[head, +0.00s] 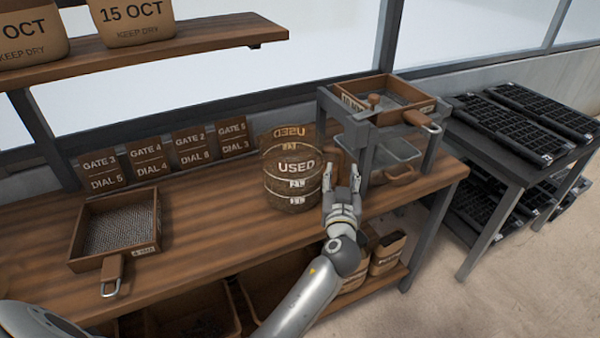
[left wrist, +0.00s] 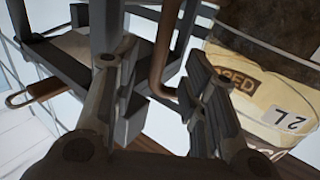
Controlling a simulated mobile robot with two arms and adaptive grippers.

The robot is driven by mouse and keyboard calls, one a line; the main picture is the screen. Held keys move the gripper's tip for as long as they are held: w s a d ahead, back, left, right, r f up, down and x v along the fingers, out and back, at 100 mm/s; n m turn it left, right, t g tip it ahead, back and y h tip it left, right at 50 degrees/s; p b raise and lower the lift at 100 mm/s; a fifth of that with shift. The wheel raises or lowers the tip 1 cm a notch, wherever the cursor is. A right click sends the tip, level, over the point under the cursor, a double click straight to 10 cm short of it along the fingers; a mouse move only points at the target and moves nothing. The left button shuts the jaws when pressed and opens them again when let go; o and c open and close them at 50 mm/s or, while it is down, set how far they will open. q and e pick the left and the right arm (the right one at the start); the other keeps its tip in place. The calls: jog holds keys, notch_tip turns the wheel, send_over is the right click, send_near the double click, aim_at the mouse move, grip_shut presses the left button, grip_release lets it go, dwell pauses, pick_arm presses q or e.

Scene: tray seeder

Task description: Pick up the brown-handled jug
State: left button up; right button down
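The brown-handled jug (head: 292,190) stands on the wooden bench, a round clear-looking vessel marked "USED" and "2 L". Its brown handle is on its right side, largely hidden by my gripper in the head view. My left gripper (head: 342,182) is open at the right side of the jug. In the left wrist view, the jug's body (left wrist: 265,100) is at the right, and the brown handle (left wrist: 166,55) shows between the parted fingers of my left gripper (left wrist: 160,105). I cannot tell whether a finger touches it. My right gripper is not in view.
A grey stand (head: 358,135) holding a brown-framed sieve (head: 412,98) is close right of the gripper, with a clear tray (head: 400,152) beneath. Another sieve (head: 88,220) lies at the left. Gate and dial signs (head: 150,158) line the back. The bench between is clear.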

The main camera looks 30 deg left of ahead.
aim_at(341, 168)
pick_arm(q)
jog(key=p+x, duration=0.1)
jog(key=x, duration=0.4)
jog(key=shift+f, duration=0.15)
jog(key=shift+s, duration=0.1)
grip_shut()
jog(key=shift+d, duration=0.1)
